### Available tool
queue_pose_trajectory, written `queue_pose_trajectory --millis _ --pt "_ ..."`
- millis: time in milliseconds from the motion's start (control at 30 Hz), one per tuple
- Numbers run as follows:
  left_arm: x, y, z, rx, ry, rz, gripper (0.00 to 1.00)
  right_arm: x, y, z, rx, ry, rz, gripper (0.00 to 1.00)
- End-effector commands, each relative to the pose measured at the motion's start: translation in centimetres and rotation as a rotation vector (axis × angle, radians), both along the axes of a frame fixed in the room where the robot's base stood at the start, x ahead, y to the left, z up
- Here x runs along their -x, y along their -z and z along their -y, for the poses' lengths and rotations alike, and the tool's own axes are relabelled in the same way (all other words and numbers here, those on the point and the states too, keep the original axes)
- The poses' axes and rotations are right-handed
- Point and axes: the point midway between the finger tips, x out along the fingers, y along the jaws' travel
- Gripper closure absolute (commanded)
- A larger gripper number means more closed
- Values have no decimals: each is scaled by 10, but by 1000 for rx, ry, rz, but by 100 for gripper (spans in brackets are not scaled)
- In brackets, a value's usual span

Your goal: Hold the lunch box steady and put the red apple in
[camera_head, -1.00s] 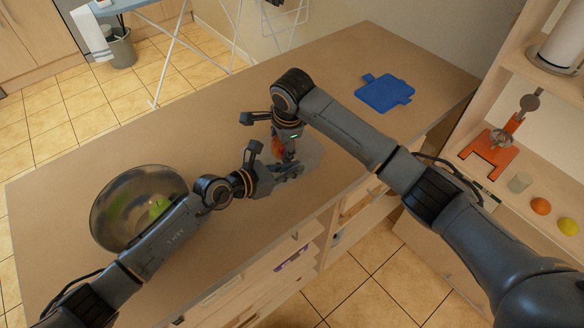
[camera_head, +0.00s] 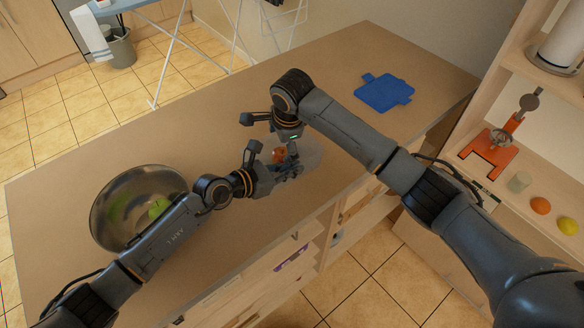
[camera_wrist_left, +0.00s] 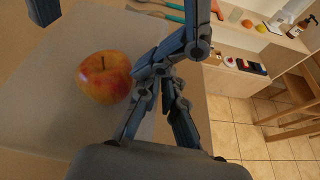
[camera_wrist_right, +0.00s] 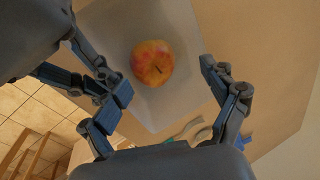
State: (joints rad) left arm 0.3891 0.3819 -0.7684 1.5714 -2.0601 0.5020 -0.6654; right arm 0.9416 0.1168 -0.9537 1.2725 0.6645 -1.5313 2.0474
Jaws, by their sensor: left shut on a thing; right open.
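The red-yellow apple (camera_head: 279,156) lies in the pale translucent lunch box (camera_head: 313,153) on the counter. In the left wrist view the apple (camera_wrist_left: 104,77) rests on the box's pale floor (camera_wrist_left: 55,112). My left gripper (camera_head: 290,171) is shut on the near side wall of the box, beside the apple. My right gripper (camera_head: 270,134) is open above the box. In the right wrist view the apple (camera_wrist_right: 152,63) shows between its spread fingers, apart from them. Part of the box is hidden behind both grippers in the head view.
A large bowl (camera_head: 112,196) with green fruit stands at the left, partly behind my left arm. A flat blue piece with tabs (camera_head: 384,92) lies at the back right. Cutlery (camera_wrist_right: 188,130) lies near the box. Shelves at the right hold an orange (camera_head: 540,205) and a lemon (camera_head: 568,226).

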Motion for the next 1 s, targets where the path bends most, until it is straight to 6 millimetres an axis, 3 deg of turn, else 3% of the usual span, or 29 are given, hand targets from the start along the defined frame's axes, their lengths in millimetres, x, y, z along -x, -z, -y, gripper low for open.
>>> queue_pose_trajectory --millis 500,900,1000 --pt "0 0 0 -1 0 1 100 18 -67 7 -2 0 2 14" --pt "0 0 0 0 1 0 100 21 -74 8 -1 0 2 14" --pt "0 0 0 0 1 0 77 20 -74 8 -2 0 2 14"
